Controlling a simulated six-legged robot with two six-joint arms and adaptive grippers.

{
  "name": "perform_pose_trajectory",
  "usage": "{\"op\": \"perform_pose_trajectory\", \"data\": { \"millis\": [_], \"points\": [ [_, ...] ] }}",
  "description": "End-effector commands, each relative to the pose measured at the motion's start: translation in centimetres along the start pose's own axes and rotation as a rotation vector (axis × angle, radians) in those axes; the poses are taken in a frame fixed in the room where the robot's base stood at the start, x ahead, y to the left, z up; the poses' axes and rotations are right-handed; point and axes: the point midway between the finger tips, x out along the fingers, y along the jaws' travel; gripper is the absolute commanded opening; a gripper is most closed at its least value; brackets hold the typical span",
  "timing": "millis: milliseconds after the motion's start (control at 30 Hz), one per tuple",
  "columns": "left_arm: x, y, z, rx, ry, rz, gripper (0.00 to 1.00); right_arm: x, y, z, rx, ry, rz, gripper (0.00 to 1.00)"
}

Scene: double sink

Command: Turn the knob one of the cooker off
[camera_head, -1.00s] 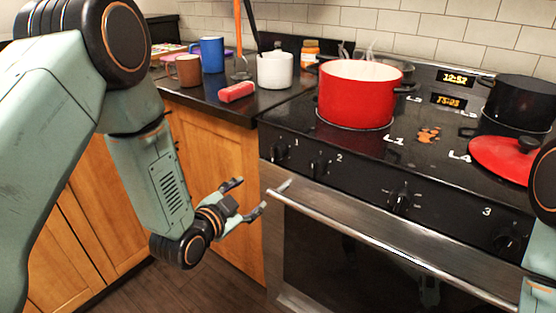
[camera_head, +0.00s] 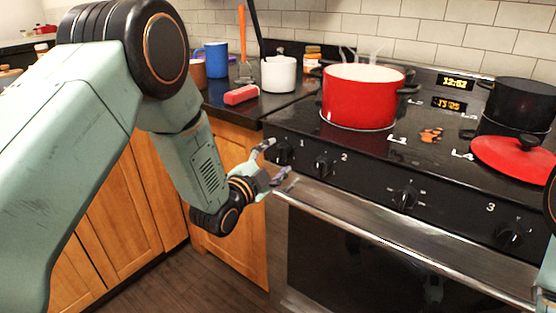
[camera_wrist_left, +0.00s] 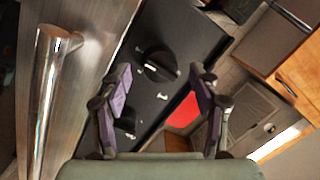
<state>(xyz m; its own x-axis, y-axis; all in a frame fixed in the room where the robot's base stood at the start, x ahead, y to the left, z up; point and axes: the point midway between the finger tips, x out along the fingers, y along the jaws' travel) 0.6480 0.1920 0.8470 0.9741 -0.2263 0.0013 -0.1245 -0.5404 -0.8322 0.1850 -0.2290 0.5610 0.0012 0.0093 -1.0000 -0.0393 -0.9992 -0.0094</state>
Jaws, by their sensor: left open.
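The cooker's control panel (camera_head: 370,180) is black. Knob one (camera_head: 284,153) is a black knob at its left end, beside the white "1". My left gripper (camera_head: 274,161) is open and empty just in front of knob one. One fingertip overlaps the knob's left side in the head view, and I cannot tell whether it touches. In the left wrist view knob one (camera_wrist_left: 156,65) shows between and beyond the two spread fingers (camera_wrist_left: 161,75). My right gripper is out of view; only a bit of my right arm shows at the right edge.
The metal oven handle (camera_head: 380,237) runs just below the panel. Knob two (camera_head: 323,165) sits close to the right of knob one. A steaming red pot (camera_head: 358,98), a black pot (camera_head: 518,100) and a red lid (camera_head: 510,160) are on the cooktop. A red sponge (camera_head: 241,95) lies on the counter.

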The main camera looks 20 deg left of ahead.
Motion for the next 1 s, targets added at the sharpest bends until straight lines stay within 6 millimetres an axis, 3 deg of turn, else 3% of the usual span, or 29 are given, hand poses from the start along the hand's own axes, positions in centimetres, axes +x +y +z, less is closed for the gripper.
{"op": "perform_pose_trajectory", "data": {
  "millis": [167,467,1000],
  "points": [
    [1.26,0.09,-0.04,-0.001,0.001,0.001,0.62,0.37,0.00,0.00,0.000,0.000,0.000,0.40],
    [1.35,0.04,-0.06,-0.002,0.001,0.002,0.62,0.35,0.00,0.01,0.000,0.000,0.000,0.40],
    [1.33,0.06,-0.07,-0.002,0.001,0.002,0.16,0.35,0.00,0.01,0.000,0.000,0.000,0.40]
  ]
}}
